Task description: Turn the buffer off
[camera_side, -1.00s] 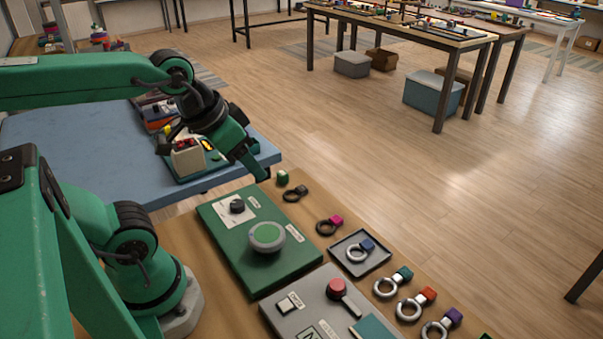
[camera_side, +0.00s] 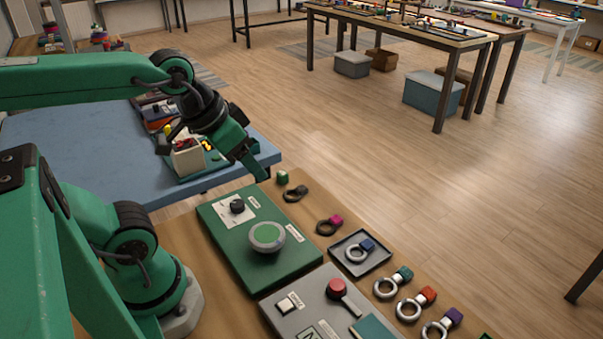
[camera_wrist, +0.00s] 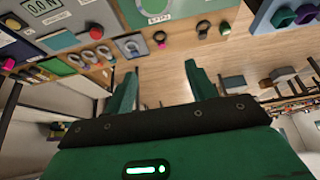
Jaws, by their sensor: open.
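A green panel (camera_side: 218,228) lies on the wooden bench, with a black knob (camera_side: 237,206) on a white plate and a large round green-topped button (camera_side: 267,237). Beside it a grey panel (camera_side: 283,323) carries a red knob or button (camera_side: 337,288) and a small white switch (camera_side: 289,304). The labels are too small to read, so I cannot tell which control is the buffer's.
Several rings with coloured tabs (camera_side: 385,287) lie along the bench's right edge, one in a dark tray (camera_side: 377,264). A blue table (camera_side: 60,150) with boxes stands behind my gripper. The floor (camera_side: 450,210) on the right is clear.

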